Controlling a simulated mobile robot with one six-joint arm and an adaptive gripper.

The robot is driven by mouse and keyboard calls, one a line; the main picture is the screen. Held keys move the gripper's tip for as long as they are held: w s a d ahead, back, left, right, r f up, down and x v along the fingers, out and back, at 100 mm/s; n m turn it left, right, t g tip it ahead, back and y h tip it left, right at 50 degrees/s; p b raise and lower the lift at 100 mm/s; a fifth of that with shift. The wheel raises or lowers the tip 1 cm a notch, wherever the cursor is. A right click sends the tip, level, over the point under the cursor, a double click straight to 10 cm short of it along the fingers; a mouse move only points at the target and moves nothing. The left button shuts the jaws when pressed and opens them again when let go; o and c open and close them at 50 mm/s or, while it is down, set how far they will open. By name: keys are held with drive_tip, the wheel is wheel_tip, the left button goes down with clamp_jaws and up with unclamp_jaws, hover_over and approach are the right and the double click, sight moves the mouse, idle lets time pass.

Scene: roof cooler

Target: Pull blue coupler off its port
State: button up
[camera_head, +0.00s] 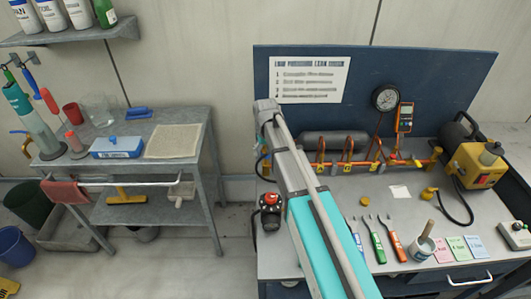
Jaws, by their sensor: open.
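I cannot make out a blue coupler in the camera_head view. An orange pipe manifold (378,164) with several upright orange loops and yellow tags stands along the back of the workbench (330,264). Its left part is close behind my arm, so some of it may be hidden. My arm, teal and grey, reaches from the bottom middle up to the left part of the bench. My gripper cannot be made out, so its place relative to the manifold does not show.
A round gauge (385,97) and an orange meter (405,117) are above the manifold. A yellow pump (477,167) stands right. A grey cart (203,150) stands left.

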clamp_jaws()
idle(0.4)
drive_tip(key=shift+r, duration=0.15)
drive_tip(key=shift+r+p, duration=0.5)
drive_tip(key=shift+p, duration=0.2)
drive_tip(key=shift+r+p, duration=0.45)
drive_tip(key=shift+r+p, duration=1.75)
drive_tip(key=shift+r, duration=0.15)
